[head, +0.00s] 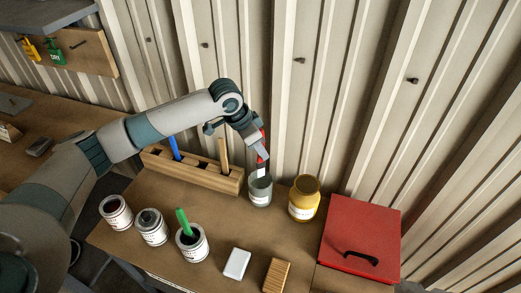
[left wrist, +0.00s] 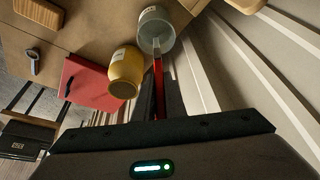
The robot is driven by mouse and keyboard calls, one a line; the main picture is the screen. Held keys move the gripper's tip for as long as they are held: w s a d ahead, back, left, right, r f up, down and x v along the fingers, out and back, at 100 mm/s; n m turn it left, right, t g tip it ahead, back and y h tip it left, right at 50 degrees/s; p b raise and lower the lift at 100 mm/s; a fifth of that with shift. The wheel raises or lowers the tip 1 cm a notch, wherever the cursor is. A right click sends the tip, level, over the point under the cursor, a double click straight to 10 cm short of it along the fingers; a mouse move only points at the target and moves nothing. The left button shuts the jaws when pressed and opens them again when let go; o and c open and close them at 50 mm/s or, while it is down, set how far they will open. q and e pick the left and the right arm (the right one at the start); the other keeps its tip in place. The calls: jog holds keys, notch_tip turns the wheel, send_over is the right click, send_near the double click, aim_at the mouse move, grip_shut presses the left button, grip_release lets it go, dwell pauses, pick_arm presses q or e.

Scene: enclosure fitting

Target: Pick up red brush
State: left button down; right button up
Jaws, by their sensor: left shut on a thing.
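The red brush (head: 263,154) is held in my left gripper (head: 258,146), which is shut on its handle above the grey-green glass jar (head: 260,191). The brush points down, and its lower end is at the jar's mouth; how far it reaches inside is hard to tell. In the left wrist view the red brush (left wrist: 158,85) runs from the jaws to the mouth of the jar (left wrist: 155,30). The gripper hides the brush's upper part in the head view. My right gripper is not in view.
A yellow jar (head: 304,198) stands right of the glass jar, with a red box (head: 361,236) beyond. A wooden holder (head: 195,172) with blue and wooden handles is at left. Several cans, one with a green brush (head: 184,222), stand in front. A corrugated wall (head: 340,90) rises behind.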

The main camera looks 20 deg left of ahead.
pick_arm(q)
jog(key=shift+r+p, duration=0.3)
jog(key=shift+r, duration=0.15)
jog(key=shift+s+r, duration=0.1)
jog(key=shift+s, duration=0.05)
